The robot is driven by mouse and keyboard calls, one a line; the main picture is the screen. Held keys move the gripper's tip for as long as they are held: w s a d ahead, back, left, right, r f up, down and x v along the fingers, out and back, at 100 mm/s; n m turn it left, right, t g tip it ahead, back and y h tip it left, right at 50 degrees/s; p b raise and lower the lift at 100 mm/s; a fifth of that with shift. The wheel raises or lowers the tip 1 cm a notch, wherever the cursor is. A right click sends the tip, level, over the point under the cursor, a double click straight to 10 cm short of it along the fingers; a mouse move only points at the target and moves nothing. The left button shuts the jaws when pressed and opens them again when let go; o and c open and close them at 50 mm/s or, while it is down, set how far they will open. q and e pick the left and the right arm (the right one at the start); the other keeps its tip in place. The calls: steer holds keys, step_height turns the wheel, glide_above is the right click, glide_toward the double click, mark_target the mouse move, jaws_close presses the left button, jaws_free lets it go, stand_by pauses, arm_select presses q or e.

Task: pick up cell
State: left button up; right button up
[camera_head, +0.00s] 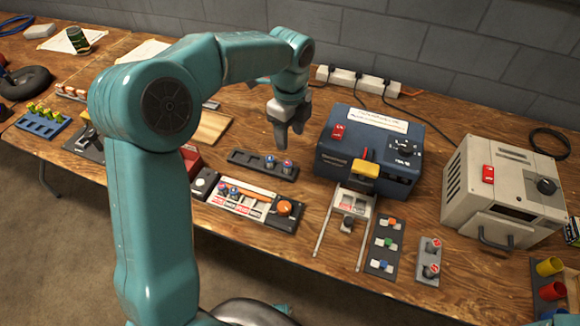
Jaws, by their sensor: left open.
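Two small cells with blue and reddish tops stand in a dark rack; one cell (270,161) is at its middle and the other cell (287,164) is just right of it. The dark rack (246,158) has bare room to their left. My left gripper (285,140) points down above and slightly behind these cells, open, with nothing visible between its fingers. It appears apart from them. More small cells (229,190) sit at the left end of a labelled white tray (222,204) nearer me. My right gripper is not in view.
A blue charger box (340,160) with a yellow block (365,171) and front rails stands right of the rack. An orange button (285,208) is beside the white tray. A beige machine (505,190) stands farther right. My left arm hides part of the bench.

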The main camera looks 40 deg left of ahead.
arm_select(q)
glide_above(287, 163)
steer(key=f, duration=0.5)
steer(key=shift+d+f, duration=0.15)
steer(key=shift+d, duration=0.15)
steer(key=f, duration=0.4)
steer(key=f+b, duration=0.1)
steer(key=f, duration=0.1)
steer(key=shift+a, duration=0.25)
jaws_close()
